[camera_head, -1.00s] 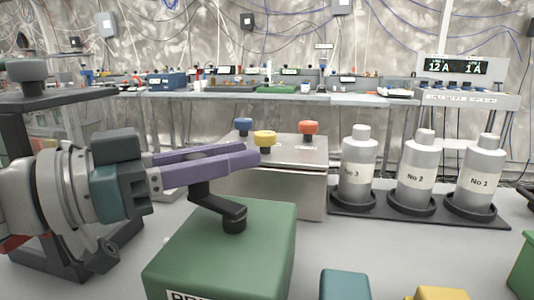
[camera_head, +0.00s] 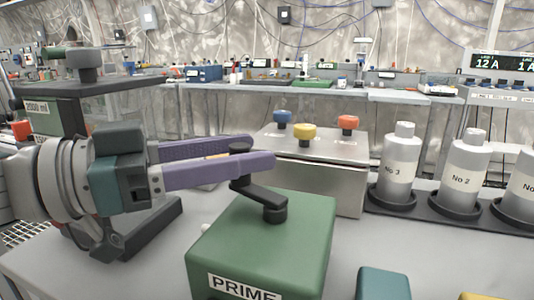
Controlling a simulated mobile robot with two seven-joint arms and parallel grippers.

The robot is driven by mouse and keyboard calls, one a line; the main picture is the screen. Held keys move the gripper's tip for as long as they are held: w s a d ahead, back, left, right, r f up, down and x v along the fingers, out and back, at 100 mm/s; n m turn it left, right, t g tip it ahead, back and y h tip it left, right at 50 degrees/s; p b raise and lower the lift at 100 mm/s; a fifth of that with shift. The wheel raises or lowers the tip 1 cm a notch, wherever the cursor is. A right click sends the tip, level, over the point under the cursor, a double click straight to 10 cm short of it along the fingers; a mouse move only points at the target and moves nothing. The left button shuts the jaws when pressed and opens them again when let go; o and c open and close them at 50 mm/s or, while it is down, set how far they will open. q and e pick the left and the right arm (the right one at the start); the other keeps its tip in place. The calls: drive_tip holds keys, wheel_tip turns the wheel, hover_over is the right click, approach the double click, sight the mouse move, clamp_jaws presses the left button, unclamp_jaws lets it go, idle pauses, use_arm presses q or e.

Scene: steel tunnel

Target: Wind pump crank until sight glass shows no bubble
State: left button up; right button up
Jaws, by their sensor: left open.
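The pump is a green box (camera_head: 262,240) labelled PRIME, low in the middle of the head view. A black crank (camera_head: 262,197) on its top runs from a hub up and left to an upright handle (camera_head: 240,149). My left gripper (camera_head: 260,150) comes in from the left, its two purple fingers level and open. The handle's dark top shows between the fingers, nearer their tips. The near finger hides part of the handle, and I cannot tell whether either finger touches it. The sight glass cannot be made out. My right gripper is not in view.
Behind the pump is a steel box (camera_head: 318,178) with blue, yellow and red knobs. Grey bottles (camera_head: 401,160) stand in a black rack at right. A teal block (camera_head: 383,284) and a yellow one (camera_head: 482,296) lie at the front edge.

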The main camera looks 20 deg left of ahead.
use_arm(q)
drive_tip(key=v, duration=0.6)
drive_tip(key=shift+s, duration=0.1)
